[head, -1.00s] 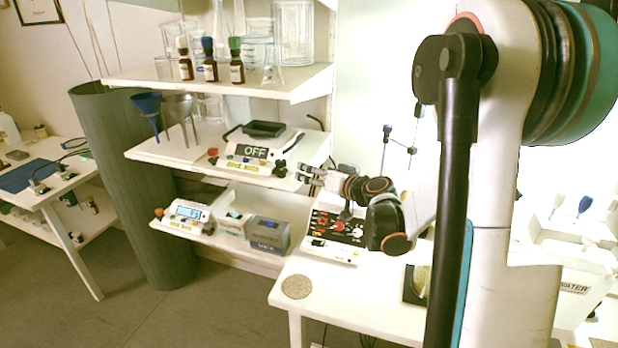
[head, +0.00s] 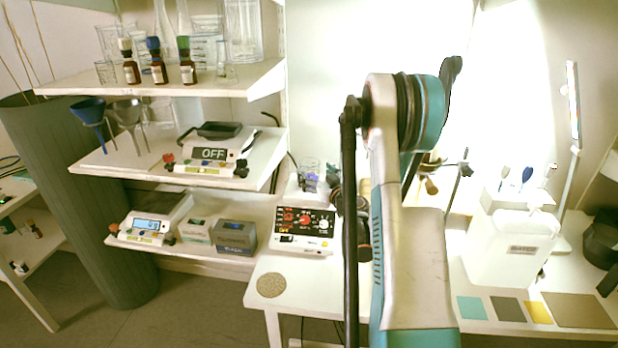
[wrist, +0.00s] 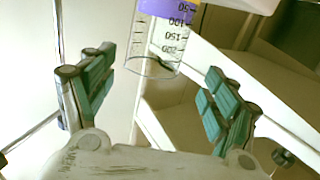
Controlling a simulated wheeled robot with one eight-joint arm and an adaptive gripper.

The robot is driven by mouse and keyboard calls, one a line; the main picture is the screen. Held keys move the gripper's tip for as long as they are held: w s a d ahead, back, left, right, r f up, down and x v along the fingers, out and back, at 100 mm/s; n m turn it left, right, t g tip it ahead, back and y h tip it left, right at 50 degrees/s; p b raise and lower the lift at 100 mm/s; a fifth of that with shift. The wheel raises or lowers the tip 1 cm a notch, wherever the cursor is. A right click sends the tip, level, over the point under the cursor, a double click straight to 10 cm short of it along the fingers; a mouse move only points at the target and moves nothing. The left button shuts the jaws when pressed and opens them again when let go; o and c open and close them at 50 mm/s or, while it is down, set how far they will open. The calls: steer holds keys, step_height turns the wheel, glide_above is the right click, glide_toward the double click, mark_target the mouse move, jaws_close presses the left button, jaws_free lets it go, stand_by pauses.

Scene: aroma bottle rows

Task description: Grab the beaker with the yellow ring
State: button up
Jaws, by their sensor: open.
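In the wrist view a clear beaker (wrist: 162,45) with black volume marks shows at the top, its open rim toward my gripper. A purple patch lies at its far end, cut off by the frame edge; I cannot make out a yellow ring clearly. In the head view a clear glass vessel with a purple tint (head: 308,176) stands behind the hot plate, probably the same beaker. My gripper (wrist: 160,75) is open, with green-padded fingers on either side of the beaker's rim end and nothing held. In the head view my arm mostly hides the gripper.
Shelves at left hold a scale (head: 150,222), boxes, funnels and brown bottles (head: 158,70). A white canister (head: 512,248) stands at right.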

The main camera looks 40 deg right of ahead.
mark_target(306, 161)
steer(key=x, duration=0.1)
steer(key=b+x, duration=0.1)
steer(key=x, duration=0.1)
steer(key=b+x, duration=0.1)
steer(key=x, duration=0.1)
steer(key=shift+w+d+f, duration=0.1)
steer(key=shift+d, duration=0.25)
steer(key=shift+w+d, duration=0.2)
steer(key=shift+w, duration=0.35)
steer(key=shift+c, duration=0.5)
steer(key=c, duration=1.2)
